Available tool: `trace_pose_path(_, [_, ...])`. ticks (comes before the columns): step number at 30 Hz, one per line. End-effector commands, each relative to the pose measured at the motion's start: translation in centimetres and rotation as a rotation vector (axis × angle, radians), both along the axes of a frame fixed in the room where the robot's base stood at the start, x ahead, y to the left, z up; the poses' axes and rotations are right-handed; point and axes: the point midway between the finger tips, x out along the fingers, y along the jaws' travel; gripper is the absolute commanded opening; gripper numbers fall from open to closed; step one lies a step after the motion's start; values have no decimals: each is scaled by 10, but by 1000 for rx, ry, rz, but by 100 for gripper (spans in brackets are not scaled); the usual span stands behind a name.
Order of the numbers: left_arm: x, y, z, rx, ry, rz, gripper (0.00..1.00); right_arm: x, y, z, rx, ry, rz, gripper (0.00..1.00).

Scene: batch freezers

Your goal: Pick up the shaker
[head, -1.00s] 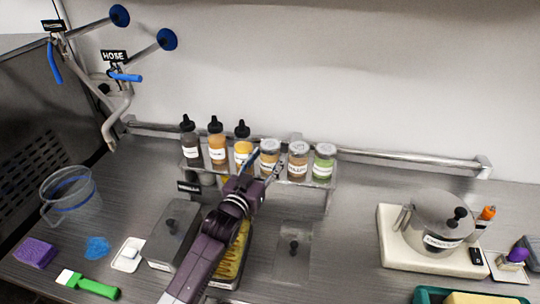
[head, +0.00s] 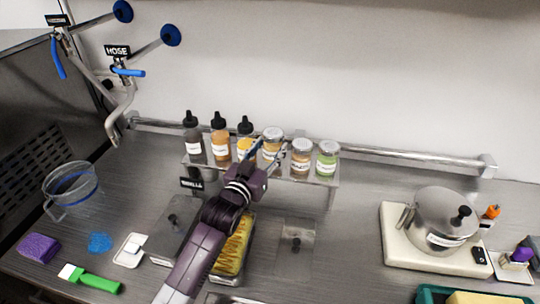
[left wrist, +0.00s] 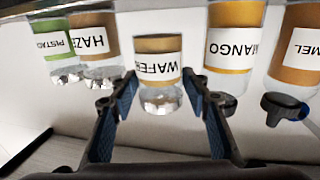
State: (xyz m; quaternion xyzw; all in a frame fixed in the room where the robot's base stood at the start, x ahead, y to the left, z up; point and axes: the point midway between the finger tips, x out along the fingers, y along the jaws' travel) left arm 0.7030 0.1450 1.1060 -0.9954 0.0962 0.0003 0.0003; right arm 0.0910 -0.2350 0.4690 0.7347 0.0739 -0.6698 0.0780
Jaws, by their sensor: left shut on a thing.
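The shaker (head: 271,143), a clear jar with a silver lid, brown contents and a white label, is above the shelf with the sauce bottles and jars. In the left wrist view the shaker (left wrist: 158,70) appears upside down, its label reading "WAFER". My left gripper (head: 266,156) is shut on it, with a blue-padded finger on each side. My arm hides part of the shaker's lower end in the head view. My right gripper is not in view.
A hazelnut jar (head: 301,158) and a pistachio jar (head: 327,160) stand to the right. A mango bottle (head: 245,140) and other dark-capped bottles stand close on the left. A lidded pot (head: 440,218) sits at right.

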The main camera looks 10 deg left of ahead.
Motion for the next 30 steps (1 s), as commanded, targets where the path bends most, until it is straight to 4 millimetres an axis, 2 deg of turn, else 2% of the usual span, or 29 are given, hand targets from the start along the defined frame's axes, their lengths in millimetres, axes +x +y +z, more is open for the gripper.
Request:
trace_pose_path(12, [0,0,102,0,-12,0,19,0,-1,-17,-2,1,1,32])
trace_pose_path(18, [0,0,145,-1,-8,0,19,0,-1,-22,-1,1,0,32])
trace_pose_path(24, [0,0,167,-1,-4,0,19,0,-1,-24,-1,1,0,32])
trace_pose_path(30, [0,0,172,-1,-2,0,19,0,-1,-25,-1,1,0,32])
